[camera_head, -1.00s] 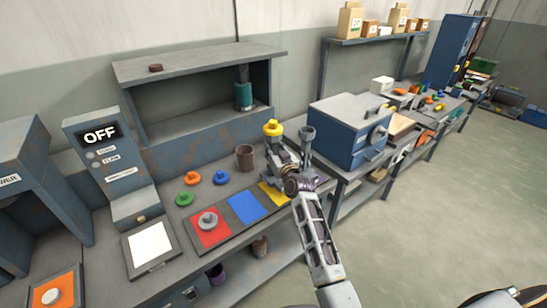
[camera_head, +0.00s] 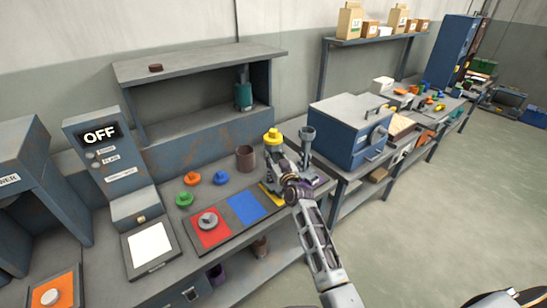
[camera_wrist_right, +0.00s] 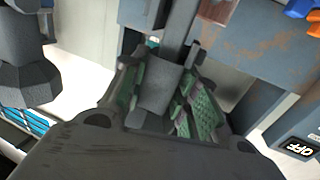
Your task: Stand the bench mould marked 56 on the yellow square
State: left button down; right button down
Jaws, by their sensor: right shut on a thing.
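My right gripper (camera_head: 277,170) is over the far part of the yellow square (camera_head: 270,196), shut on a grey post-like piece (camera_wrist_right: 160,85). I cannot read the mark 56. The yellow square shows only as a strip. My left gripper is not in view.
The blue square (camera_head: 244,207) is bare. The red square (camera_head: 203,238) bears a grey knobbed piece (camera_head: 208,220). A grey funnel-topped post (camera_head: 307,135) is close right of my gripper, beside a blue box (camera_head: 350,145).

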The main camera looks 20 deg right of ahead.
jog(key=c, duration=1.1)
grip_release()
jog(key=shift+f, duration=0.1)
jog(key=shift+r, duration=0.2)
jog(key=s+d, duration=0.1)
jog(key=s, duration=1.1)
jog(key=shift+f, duration=0.1)
